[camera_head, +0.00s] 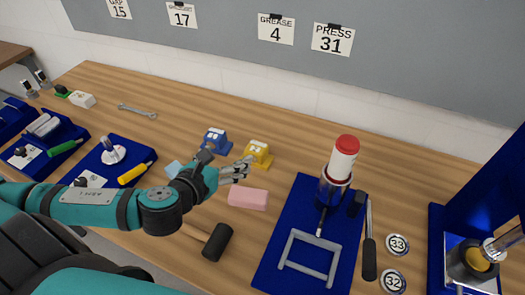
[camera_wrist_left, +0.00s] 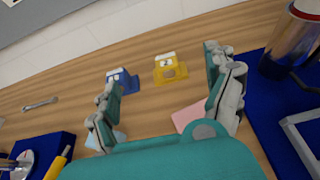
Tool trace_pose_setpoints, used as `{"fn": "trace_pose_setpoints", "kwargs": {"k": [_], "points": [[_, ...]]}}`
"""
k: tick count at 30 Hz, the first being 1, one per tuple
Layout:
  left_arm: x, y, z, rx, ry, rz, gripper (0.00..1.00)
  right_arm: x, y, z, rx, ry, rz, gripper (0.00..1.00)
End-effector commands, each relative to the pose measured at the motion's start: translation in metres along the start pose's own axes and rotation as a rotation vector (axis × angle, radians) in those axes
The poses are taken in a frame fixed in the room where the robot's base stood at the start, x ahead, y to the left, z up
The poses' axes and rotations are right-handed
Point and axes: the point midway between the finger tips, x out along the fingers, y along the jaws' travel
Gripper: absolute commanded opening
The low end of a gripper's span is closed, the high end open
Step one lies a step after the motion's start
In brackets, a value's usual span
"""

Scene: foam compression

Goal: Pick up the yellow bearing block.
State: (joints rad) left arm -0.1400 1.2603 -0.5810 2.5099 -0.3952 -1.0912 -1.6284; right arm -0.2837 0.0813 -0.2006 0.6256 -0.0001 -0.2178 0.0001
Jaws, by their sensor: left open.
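The yellow bearing block (camera_head: 258,152) sits on the wooden table, right of the blue bearing block (camera_head: 216,141). In the left wrist view, the yellow bearing block (camera_wrist_left: 170,67) is beyond and between my open fingers, with the blue bearing block (camera_wrist_left: 122,80) to its left. My left gripper (camera_head: 238,169) is open and empty, just in front of the yellow bearing block in the head view. Its fingers also show in the left wrist view (camera_wrist_left: 168,100), apart from the block. My right gripper is not in view.
A pink foam block (camera_head: 248,198) lies just in front of the gripper, and a light blue piece (camera_head: 174,169) lies left. A mallet (camera_head: 217,241) is nearer. The table behind the blocks is clear.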

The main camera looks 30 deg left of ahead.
Motion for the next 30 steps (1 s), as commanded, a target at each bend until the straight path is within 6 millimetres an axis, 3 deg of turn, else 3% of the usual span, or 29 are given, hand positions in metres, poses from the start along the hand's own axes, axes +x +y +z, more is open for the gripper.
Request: {"fn": "trace_pose_setpoints", "kwargs": {"k": [1, 11, 17, 23, 24, 30], "points": [[0.005, 0.000, -0.012, -0.001, 0.001, 0.000, 0.87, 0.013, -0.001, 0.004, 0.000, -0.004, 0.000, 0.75], [0.021, 0.000, -0.052, -0.001, 0.000, 0.000, 0.87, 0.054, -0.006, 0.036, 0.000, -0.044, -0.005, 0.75], [0.030, 0.000, -0.064, -0.002, -0.002, 0.001, 0.87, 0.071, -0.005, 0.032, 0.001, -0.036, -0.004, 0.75], [0.056, 0.000, -0.067, -0.004, -0.007, 0.000, 0.87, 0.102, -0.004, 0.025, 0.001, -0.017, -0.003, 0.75], [0.062, 0.001, -0.058, -0.007, -0.004, 0.004, 0.87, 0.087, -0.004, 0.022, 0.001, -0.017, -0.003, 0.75], [0.106, 0.000, -0.058, -0.007, -0.002, 0.002, 0.87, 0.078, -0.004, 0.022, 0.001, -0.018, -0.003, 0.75]]}}
